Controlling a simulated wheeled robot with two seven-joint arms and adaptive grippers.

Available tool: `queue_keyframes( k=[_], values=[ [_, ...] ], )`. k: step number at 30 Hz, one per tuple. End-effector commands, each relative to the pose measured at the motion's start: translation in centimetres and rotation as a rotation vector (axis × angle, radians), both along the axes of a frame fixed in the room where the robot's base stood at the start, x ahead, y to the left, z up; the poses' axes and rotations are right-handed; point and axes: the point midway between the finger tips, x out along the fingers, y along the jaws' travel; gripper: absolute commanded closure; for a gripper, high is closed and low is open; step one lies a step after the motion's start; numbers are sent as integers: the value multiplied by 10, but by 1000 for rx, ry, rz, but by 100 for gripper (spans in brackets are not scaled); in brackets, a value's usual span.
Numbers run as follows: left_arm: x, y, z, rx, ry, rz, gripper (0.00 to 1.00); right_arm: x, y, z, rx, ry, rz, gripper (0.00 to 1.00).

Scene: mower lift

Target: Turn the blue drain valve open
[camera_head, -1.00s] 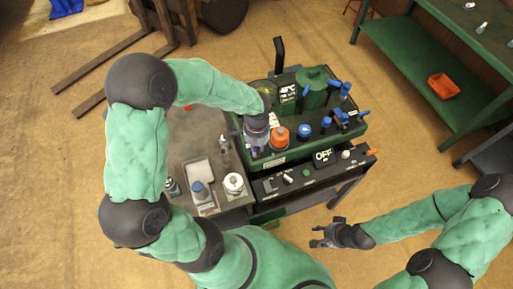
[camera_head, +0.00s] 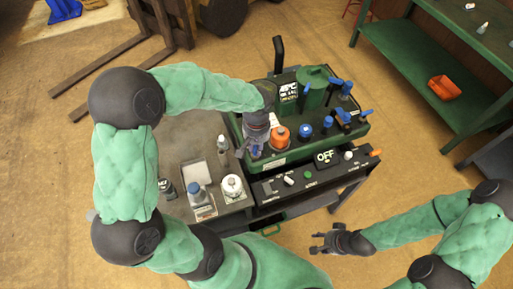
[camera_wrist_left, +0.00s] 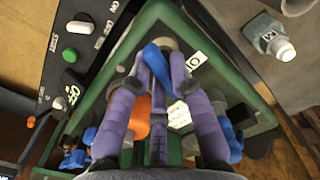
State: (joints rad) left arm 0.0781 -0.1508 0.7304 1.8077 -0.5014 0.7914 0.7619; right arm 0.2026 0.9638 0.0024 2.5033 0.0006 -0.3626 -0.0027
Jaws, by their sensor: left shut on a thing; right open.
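The blue drain valve handle (camera_wrist_left: 157,66) shows in the left wrist view as a curved blue lever at the front edge of the green machine (camera_head: 292,155). My left gripper (camera_wrist_left: 158,78) has its purple fingers closed around this lever. In the head view my left gripper (camera_head: 255,143) points down at the machine's left front corner and hides most of the lever. An orange cap (camera_head: 280,137) stands just right of it. My right gripper (camera_head: 326,243) is open and empty, above the floor in front of the cart.
Several other blue knobs and levers (camera_head: 305,130) stand along the machine's top, close to my left gripper. A black panel with an OFF sign (camera_head: 325,157) is in front. Bottles (camera_head: 197,190) stand on the grey bench at left. A green shelf (camera_head: 415,70) is at right.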

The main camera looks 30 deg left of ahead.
Motion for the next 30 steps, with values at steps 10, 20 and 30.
queue_keyframes(
  k=[10, 20, 30],
  values=[
    [1, 1, 0, 0, -1, 260, 100, 0, 0, -10, 0, 0, 0, 55],
    [1, 1, 0, 0, 0, 382, 100, 0, 0, -13, 0, 0, 0, 55],
    [1, 1, 0, 0, 0, 405, 100, 0, 0, -13, 0, 0, 0, 55]
  ],
)
